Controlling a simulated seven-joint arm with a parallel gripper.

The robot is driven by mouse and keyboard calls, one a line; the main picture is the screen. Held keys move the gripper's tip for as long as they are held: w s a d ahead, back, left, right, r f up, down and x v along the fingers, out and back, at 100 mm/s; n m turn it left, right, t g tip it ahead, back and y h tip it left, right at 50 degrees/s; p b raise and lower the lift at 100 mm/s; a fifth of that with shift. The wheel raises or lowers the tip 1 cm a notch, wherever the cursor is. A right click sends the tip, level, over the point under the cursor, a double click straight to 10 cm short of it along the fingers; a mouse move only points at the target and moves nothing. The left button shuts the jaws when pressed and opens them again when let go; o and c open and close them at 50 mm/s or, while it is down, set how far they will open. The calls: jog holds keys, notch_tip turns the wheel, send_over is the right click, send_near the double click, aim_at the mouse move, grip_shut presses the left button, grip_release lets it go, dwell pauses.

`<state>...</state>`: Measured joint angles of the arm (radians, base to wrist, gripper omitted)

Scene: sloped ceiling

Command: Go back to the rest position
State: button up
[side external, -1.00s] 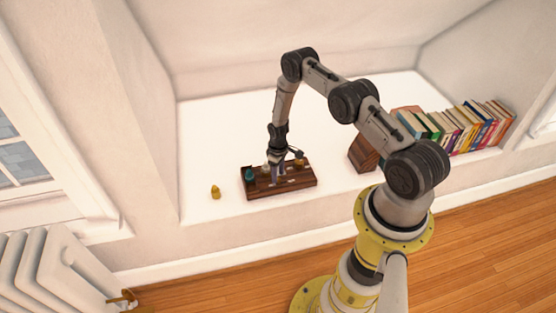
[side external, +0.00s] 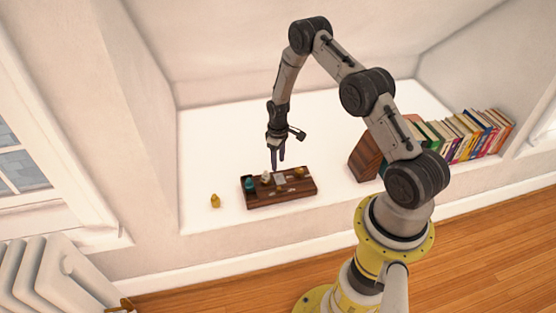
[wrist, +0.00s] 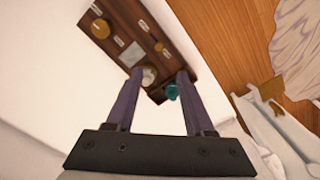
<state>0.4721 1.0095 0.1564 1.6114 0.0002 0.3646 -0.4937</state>
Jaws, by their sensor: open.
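My gripper (side external: 278,161) is raised above a dark wooden tray (side external: 297,190) on the white ledge. Its fingers are open with a clear gap between them and hold nothing. In the wrist view the two purple-grey fingers (wrist: 156,82) point toward the tray (wrist: 124,32). The tray bears a teal piece (side external: 249,184), a white piece (side external: 266,177) and a yellow piece (side external: 299,171). In the wrist view the white piece (wrist: 149,76) shows between the fingertips, apart from them in depth as far as I can tell.
A small yellow piece (side external: 215,200) stands alone on the ledge left of the tray. A row of books (side external: 470,132) with a wooden bookend (side external: 364,160) stands at the right. A white radiator (side external: 45,270) is at lower left. The ledge behind the tray is clear.

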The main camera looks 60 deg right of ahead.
jog(key=w+a+r+n+t+h, duration=0.15)
jog(key=w+r, duration=0.25)
jog(key=r, duration=0.4)
jog(key=w+a+r+t+y, duration=0.15)
jog(key=w+r, duration=0.25)
jog(key=r, duration=0.4)
jog(key=s+a+r+t, duration=0.1)
jog(key=a+r, duration=0.2)
jog(key=r, duration=0.4)
jog(key=s+a+r+t+h, duration=0.1)
jog(key=s+a+r, duration=0.15)
jog(key=r, duration=0.45)
jog(key=a+r+t, duration=0.1)
jog(key=a+r, duration=0.2)
jog(key=r, duration=0.3)
jog(key=s+a+r+t, duration=0.1)
jog(key=s+a+r, duration=0.35)
jog(key=s, duration=0.25)
jog(key=s+a+r+t, duration=0.1)
jog(key=s+a+r, duration=0.2)
jog(key=s+r, duration=0.35)
jog(key=s+a+f+m+g, duration=0.1)
jog(key=s+f, duration=0.2)
jog(key=s, duration=0.5)
jog(key=s+a+f+g+y, duration=0.1)
jog(key=s+f, duration=0.2)
jog(key=s, duration=0.5)
jog(key=shift+s+a+m, duration=0.15)
jog(key=shift+s+m, duration=0.05)
jog(key=shift+m, duration=0.15)
